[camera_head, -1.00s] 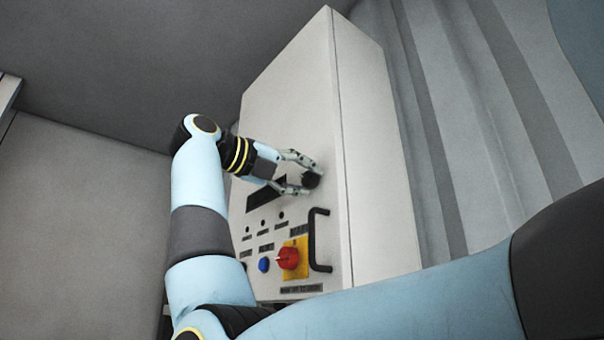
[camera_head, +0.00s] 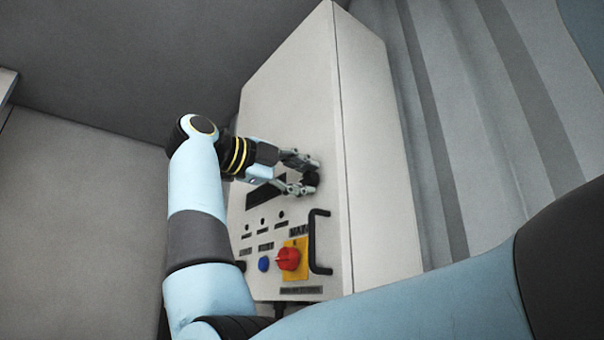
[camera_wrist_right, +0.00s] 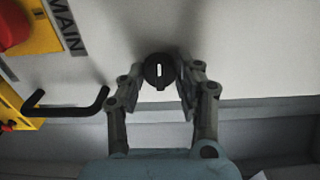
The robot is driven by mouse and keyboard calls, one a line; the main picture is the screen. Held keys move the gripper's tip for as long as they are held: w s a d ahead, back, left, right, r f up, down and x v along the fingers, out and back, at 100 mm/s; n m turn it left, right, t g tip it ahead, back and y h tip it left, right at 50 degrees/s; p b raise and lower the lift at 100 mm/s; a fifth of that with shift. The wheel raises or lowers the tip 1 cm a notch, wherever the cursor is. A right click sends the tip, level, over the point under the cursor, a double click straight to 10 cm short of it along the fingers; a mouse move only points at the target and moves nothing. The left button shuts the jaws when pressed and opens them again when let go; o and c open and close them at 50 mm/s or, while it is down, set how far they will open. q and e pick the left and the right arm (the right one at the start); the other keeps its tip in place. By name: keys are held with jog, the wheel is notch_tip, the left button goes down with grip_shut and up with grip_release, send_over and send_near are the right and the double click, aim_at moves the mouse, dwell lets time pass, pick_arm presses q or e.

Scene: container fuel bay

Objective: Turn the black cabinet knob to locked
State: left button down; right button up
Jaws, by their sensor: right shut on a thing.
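The black cabinet knob (camera_head: 312,178) is on the pale front of the cabinet (camera_head: 296,105), near its right edge and above the black handle. In the head view it is partly hidden by my right gripper (camera_head: 308,177), whose two fingers are shut on it from either side. In the right wrist view the round black knob (camera_wrist_right: 159,72) sits between the finger pads of my right gripper (camera_wrist_right: 162,82). A white mark on the knob's face stands upright in that view. My left gripper is not in view.
Below the knob are a black bar handle (camera_head: 318,242), a red rotary switch (camera_head: 288,259) on a yellow plate and a blue button (camera_head: 264,264). A dark panel (camera_head: 265,190) is partly behind my gripper. A ribbed grey wall (camera_head: 455,110) stands right of the cabinet.

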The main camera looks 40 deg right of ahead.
jog(key=shift+r, duration=0.15)
dwell(0.3)
jog(key=o, duration=1.1)
jog(key=shift+o, duration=0.2)
jog(key=shift+w+a, duration=0.1)
jog(key=shift+a, duration=0.2)
jog(key=w+a, duration=0.1)
jog(key=a, duration=1)
jog(key=shift+a, duration=0.2)
